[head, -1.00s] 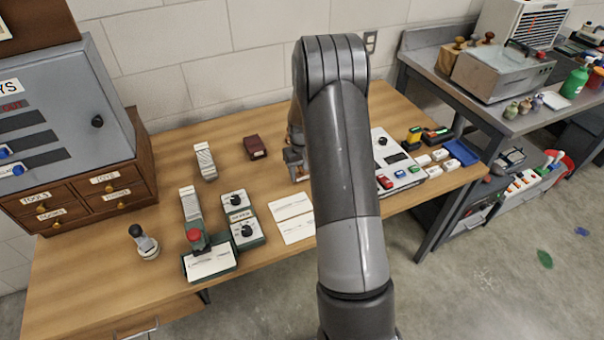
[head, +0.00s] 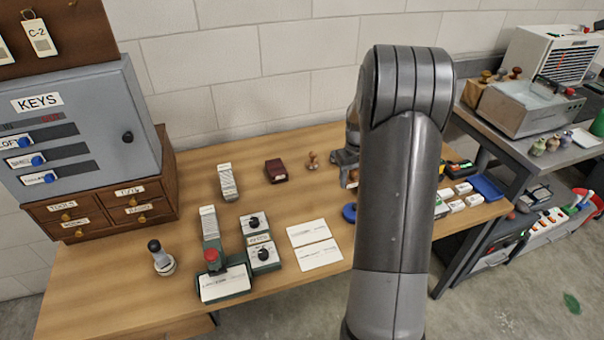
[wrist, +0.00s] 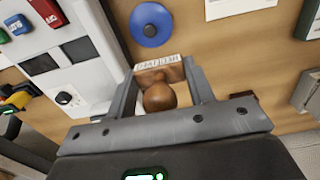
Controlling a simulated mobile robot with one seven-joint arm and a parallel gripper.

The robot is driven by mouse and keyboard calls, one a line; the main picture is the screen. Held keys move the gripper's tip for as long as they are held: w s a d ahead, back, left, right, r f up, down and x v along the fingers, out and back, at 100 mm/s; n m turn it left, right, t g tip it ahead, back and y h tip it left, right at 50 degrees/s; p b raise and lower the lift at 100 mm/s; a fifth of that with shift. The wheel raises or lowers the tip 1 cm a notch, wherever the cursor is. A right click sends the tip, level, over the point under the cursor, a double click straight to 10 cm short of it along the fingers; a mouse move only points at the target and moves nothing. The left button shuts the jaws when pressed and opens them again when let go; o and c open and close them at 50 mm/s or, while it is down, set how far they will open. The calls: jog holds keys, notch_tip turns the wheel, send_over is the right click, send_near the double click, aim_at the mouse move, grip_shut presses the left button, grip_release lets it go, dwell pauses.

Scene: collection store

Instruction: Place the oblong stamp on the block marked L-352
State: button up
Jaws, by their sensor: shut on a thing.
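My gripper (wrist: 160,78) is shut on a wooden stamp (wrist: 158,76) with a round brown knob and a pale, lettered edge. It looks like the oblong stamp. In the head view my gripper (head: 346,168) is over the back middle of the table, partly hidden by my arm, with a bit of the brown stamp (head: 351,177) below it. Several small white blocks (head: 464,188) sit at the table's right end. Their marks are too small to read, so I cannot tell which is L-352.
A blue disc (wrist: 150,24) lies in front of the held stamp, beside a console (wrist: 78,45) with coloured buttons. A blue tray (head: 487,187) is right of the blocks. Another wooden stamp (head: 312,161) stands near a dark red box (head: 276,170). White cards (head: 313,244) lie nearer the front.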

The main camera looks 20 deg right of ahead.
jog(key=w+a+r, duration=0.2)
jog(key=w+a, duration=0.2)
jog(key=w, duration=0.3)
jog(key=w+a+r, duration=0.1)
jog(key=w+a, duration=0.3)
jog(key=w, duration=0.4)
send_over(278, 172)
jog(key=f, duration=0.6)
jog(key=shift+d+f, duration=0.2)
jog(key=shift+a+f, duration=0.15)
jog(key=shift+f, duration=1.95)
jog(key=shift+f, duration=0.1)
jog(key=o, duration=1)
jog(key=shift+c, duration=0.2)
